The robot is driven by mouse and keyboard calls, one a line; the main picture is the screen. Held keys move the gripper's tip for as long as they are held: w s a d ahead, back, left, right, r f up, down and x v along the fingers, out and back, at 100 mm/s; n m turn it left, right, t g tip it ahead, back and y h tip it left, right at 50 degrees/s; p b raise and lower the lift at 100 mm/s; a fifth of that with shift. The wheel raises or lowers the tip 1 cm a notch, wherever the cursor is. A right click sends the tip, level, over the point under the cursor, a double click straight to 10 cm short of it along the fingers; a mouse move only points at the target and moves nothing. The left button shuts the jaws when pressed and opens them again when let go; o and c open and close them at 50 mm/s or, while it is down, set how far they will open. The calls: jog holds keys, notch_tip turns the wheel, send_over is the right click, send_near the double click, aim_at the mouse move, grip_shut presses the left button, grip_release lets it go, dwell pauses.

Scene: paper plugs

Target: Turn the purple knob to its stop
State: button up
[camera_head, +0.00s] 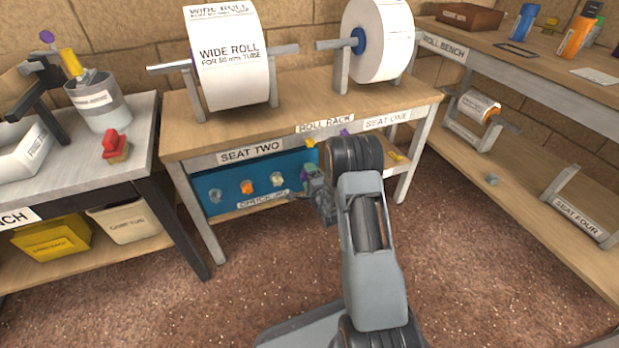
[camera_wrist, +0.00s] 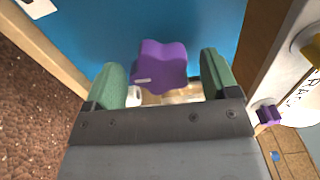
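The purple knob (camera_wrist: 162,65) is a lobed knob with a short pale mark near its left side. In the wrist view it sits in front of the blue panel (camera_wrist: 100,30). My gripper (camera_wrist: 168,82) is open, with one green finger on each side of the knob. A gap shows between the knob and each finger, so neither appears to touch it. In the head view my gripper (camera_head: 308,183) is at the right part of the blue panel (camera_head: 232,172) under the rack top, and it largely hides the knob there.
Several other knobs, including an orange one (camera_head: 246,187) and a cream one (camera_head: 277,179), line the panel to the left. The roll rack (camera_head: 290,100) overhangs the panel and carries two large white rolls. A smaller purple piece (camera_wrist: 268,114) shows at right. The carpeted floor in front is clear.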

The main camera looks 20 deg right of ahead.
jog(key=shift+o, duration=0.2)
jog(key=shift+s, duration=0.1)
jog(key=shift+s, duration=1.9)
jog(key=m+p, duration=0.1)
jog(key=m, duration=1.1)
jog(key=shift+w, duration=0.1)
jog(key=shift+w+b, duration=0.5)
jog(key=shift+w, duration=1.4)
